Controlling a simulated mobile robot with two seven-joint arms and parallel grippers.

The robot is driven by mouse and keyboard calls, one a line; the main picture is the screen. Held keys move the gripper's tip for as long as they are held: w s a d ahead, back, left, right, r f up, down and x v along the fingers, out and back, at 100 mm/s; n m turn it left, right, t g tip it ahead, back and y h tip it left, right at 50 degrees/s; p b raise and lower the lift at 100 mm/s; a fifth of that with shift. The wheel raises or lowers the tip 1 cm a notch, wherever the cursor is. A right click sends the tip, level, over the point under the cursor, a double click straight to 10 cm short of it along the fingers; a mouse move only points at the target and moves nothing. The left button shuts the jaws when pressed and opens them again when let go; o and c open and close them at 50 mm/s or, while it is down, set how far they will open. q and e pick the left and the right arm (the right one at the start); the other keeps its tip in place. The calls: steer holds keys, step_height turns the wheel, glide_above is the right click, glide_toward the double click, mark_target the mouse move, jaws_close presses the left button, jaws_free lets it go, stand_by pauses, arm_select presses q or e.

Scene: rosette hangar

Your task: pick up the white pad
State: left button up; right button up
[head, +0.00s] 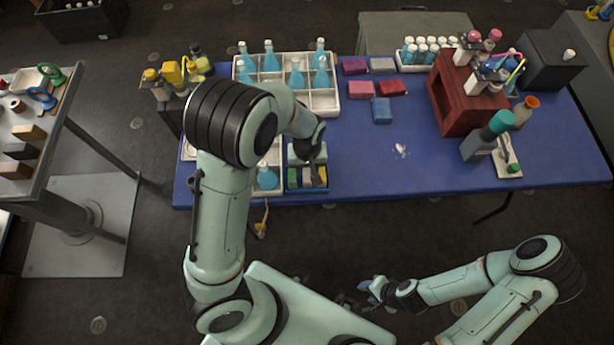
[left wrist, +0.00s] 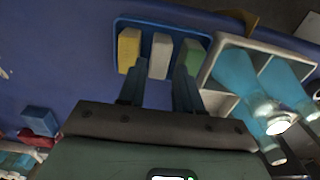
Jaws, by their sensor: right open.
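The white pad (left wrist: 161,56) stands in a blue tray (left wrist: 146,24), between a yellow pad (left wrist: 129,49) and a green pad (left wrist: 191,57). My left gripper (left wrist: 160,86) is open; its two fingers point at the white pad, one toward each side of it, with a gap between them. I cannot tell whether they touch it. In the head view my left gripper (head: 307,160) is over the tray (head: 309,189) at the table's front edge, partly hiding the pads. My right gripper (head: 370,290) is open and empty, low in front of the table.
A white divided crate (head: 325,101) with blue bottles stands beside the tray. Red, pink and blue boxes (head: 381,110) lie at the table's middle back. A dark red rack (head: 462,105) stands at the right. The blue table (head: 400,172) is mostly clear right of the tray.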

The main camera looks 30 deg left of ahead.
mark_target(307, 176)
arm_select(q)
step_height(307, 176, down, 5)
steer(key=shift+r+b, duration=0.2)
steer(key=shift+b, duration=0.1)
arm_select(e)
steer(key=shift+s+f, duration=0.2)
steer(key=shift+f, duration=0.25)
arm_select(q)
steer(key=shift+c, duration=0.3)
jaws_close()
steer(key=shift+r, duration=0.1)
step_height(307, 176, up, 20)
steer(key=p, duration=0.4)
arm_select(e)
steer(key=w+r, duration=0.4)
steer(key=r, duration=0.1)
